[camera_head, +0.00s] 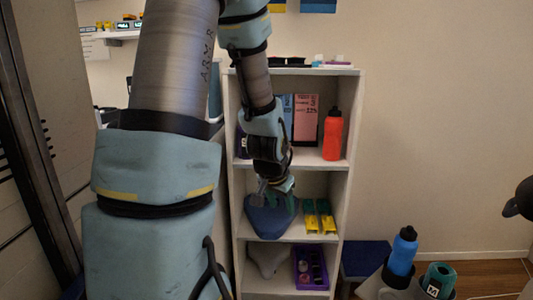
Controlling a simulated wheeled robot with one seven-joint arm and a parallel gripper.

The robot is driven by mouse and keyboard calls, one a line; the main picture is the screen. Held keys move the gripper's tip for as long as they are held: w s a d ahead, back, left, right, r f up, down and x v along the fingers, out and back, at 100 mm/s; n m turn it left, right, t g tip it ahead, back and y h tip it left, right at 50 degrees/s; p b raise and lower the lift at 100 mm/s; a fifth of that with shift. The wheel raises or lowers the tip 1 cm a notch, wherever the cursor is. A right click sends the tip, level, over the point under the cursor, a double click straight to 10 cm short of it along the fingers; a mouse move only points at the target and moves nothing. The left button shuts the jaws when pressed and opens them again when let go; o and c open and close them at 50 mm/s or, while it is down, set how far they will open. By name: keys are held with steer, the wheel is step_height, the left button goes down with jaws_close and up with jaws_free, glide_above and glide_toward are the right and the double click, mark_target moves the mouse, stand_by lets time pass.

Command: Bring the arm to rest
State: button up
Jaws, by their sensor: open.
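My arm comes down from the top of the head view, with large blue-grey links on the left. My gripper (278,188) points down in front of the white shelf unit (352,130), at the height of its middle compartment. It is open. Its fingers are small and dark here and partly overlap a dark blue object (268,218) on that shelf. Whether the fingers touch that object cannot be told from this view. No held thing shows between them.
A red bottle (333,135) and boxes (306,118) stand on the upper shelf. Yellow items (320,216) lie right of the blue object. A purple tray (310,267) is below. A blue bottle (402,251) stands at lower right. Bare wall fills the right.

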steer(key=s+a+r+n+g+y, duration=0.25)
steer(key=s+a+n, duration=0.35)
steer(key=s+a, duration=0.45)
steer(key=w+p+v, duration=0.3)
steer(key=p+v, duration=1.2)
steer(key=shift+a+r+g+h, duration=0.35)
steer(key=shift+r+g, duration=0.1)
steer(key=shift+r, duration=0.2)
steer(key=shift+s, duration=0.1)
